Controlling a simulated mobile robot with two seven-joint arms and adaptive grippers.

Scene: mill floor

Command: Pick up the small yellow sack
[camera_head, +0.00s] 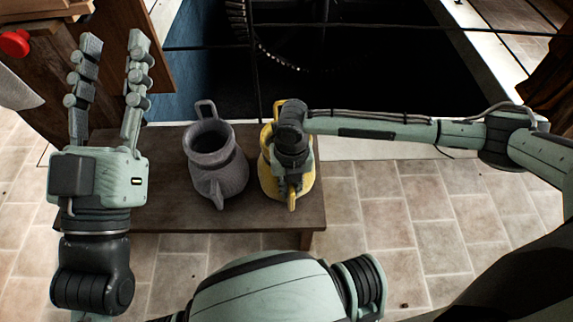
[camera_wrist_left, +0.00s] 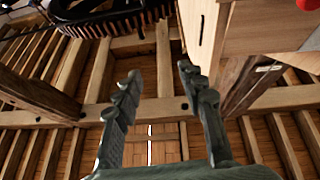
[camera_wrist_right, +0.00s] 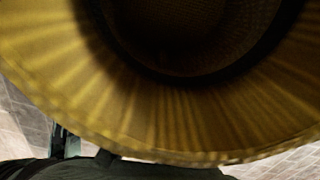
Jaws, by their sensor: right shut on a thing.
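The small yellow sack (camera_head: 302,185) stands on the right end of a low wooden bench in the head view. My right gripper (camera_head: 291,180) is on it from above and shut on it; the wrist hides most of the sack's top. In the right wrist view the sack's pleated yellow mouth (camera_wrist_right: 150,115) fills the picture, and the fingertips are hidden. My left gripper (camera_head: 105,50) is raised at the left, open and empty, with its fingers pointing up. It also shows open in the left wrist view (camera_wrist_left: 160,85).
A grey sack (camera_head: 217,165) with a handle loop stands on the bench (camera_head: 150,210), left of the yellow one. A dark pit (camera_head: 350,60) with a large toothed wheel lies behind the bench. Wooden furniture (camera_head: 125,30) and a red knob (camera_head: 14,43) are at the upper left. Tiled floor is clear at the right.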

